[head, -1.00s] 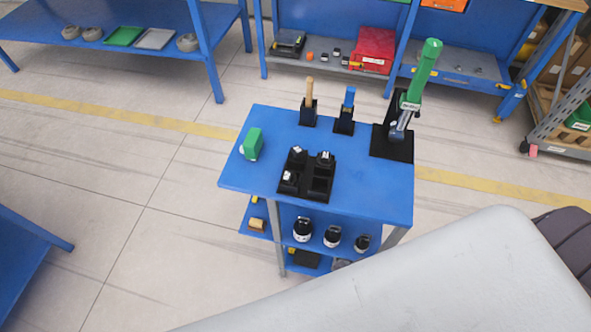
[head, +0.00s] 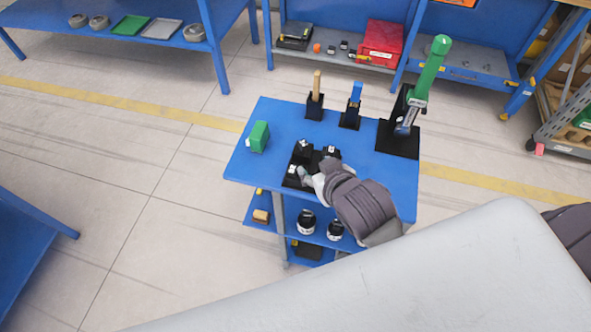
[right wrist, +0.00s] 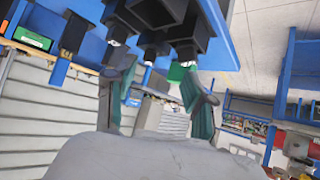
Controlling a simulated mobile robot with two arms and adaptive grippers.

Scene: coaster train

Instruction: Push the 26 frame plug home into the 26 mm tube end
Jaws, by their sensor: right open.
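A black compartment tray (head: 311,158) on the blue cart top holds small dark plugs with light tops (head: 304,146). I cannot read which one is the 26 plug. A green tube (head: 432,65) stands tilted in a clamp on a black base plate (head: 398,140) at the cart's back right; its size cannot be read. My right gripper (head: 306,174) is at the tray's front, partly hiding its right side. In the right wrist view my right gripper (right wrist: 155,100) is open, its teal fingers apart and empty, with the dark tray (right wrist: 160,12) beyond. My left gripper is not in view.
A green block-shaped item (head: 259,136) lies on the cart's left. Two black holders with a wooden-handled tool (head: 316,88) and a blue-handled tool (head: 355,95) stand at the back. The cart top (head: 268,180) is clear at front left. Blue benches stand behind.

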